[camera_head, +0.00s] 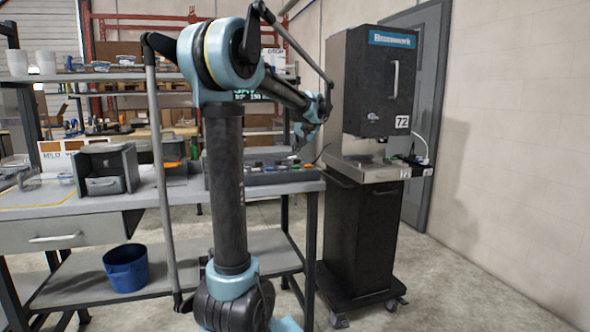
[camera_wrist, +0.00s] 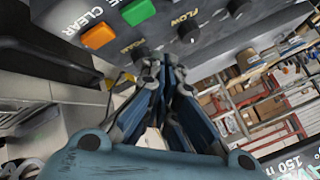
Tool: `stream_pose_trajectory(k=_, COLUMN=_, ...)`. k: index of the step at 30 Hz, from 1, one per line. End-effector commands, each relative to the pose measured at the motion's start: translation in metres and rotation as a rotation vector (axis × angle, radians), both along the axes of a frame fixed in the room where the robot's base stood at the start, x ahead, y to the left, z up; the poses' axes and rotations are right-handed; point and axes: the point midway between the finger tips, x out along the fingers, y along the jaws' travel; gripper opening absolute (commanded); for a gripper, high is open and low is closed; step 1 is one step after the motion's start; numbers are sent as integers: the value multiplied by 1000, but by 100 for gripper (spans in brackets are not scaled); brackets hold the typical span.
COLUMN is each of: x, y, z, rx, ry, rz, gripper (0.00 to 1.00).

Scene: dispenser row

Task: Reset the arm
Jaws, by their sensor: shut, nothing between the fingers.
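My gripper (camera_wrist: 162,80) fills the lower middle of the wrist view, its blue-and-black fingers closed together with nothing between them. It points toward a dark control panel (camera_wrist: 200,50) with an orange button (camera_wrist: 98,36), a green button (camera_wrist: 138,11) and several dark knobs. The fingertips appear close to the panel, but I cannot tell whether they touch it. In the head view, my arm rises in the middle and reaches back to the right. The gripper there is small and partly hidden by the arm's wrist, above the panel on the bench.
A tall black dispenser (camera_head: 370,85) on a wheeled black cabinet (camera_head: 355,235) stands right of my arm. A grey workbench (camera_head: 60,195) on the left carries a small grey box machine (camera_head: 106,169). A blue bucket (camera_head: 126,268) sits on its lower shelf. Floor at the right front is clear.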

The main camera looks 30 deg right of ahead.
Motion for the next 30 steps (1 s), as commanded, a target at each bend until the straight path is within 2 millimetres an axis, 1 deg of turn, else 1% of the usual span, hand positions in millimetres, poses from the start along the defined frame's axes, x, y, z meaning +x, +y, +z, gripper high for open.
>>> stream_pose_trajectory(k=3, x=0, y=0, z=9, rx=0, ry=0, rz=0, gripper=0)
stream_pose_trajectory(k=7, x=0, y=0, z=13, rx=0, ry=0, rz=0, gripper=0)
stream_pose_trajectory(k=23, x=0, y=1, z=13, rx=0, ry=1, rz=1, gripper=0)
stream_pose_trajectory(k=26, x=1, y=14, z=11, rx=-1, ry=9, rz=17, gripper=0)
stream_pose_trajectory(k=29, x=1, y=48, z=5, rx=-3, ry=34, rz=58, gripper=0)
stream_pose_trajectory(k=30, x=1, y=67, z=1, rx=-5, ry=49, rz=83, gripper=0)
